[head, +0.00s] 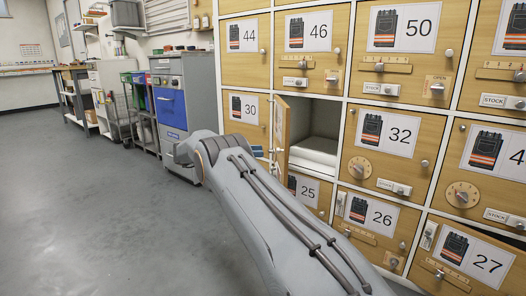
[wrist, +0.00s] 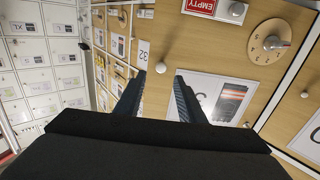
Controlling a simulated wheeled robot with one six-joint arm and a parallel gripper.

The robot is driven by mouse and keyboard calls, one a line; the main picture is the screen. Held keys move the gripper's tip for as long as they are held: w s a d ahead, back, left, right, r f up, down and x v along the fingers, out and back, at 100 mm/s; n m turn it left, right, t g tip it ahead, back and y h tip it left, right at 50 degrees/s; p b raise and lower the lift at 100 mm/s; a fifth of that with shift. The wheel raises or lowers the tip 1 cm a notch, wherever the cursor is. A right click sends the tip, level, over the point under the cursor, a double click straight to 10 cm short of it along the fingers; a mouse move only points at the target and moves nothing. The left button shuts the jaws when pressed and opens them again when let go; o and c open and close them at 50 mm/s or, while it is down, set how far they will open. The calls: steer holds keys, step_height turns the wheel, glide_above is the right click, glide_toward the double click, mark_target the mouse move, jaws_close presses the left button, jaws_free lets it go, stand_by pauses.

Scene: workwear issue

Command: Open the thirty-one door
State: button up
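The door between 30 and 32 (head: 281,130) stands swung outward at the left side of its compartment (head: 316,137), seen nearly edge-on; its number cannot be read there. Pale folded items (head: 314,157) lie inside. My gripper (head: 264,152) is at the left of this door, mostly hidden by my arm in the head view. In the wrist view, my gripper (wrist: 161,84) is open. A wooden door face (wrist: 215,55) fills the view beyond the fingers. Its round knob (wrist: 160,67) shows just past the fingertips, apparently not held.
Door 30 (head: 236,106) is shut beside the open door, and door 32 (head: 390,135) is shut at its right. A red EMPTY plate (wrist: 201,6) and a dial (wrist: 270,42) show in the wrist view. A grey-and-blue cabinet (head: 170,104) stands at the left. The floor (head: 90,205) is clear.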

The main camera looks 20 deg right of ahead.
steer(key=shift+w+a, duration=0.15)
steer(key=shift+a, duration=0.3)
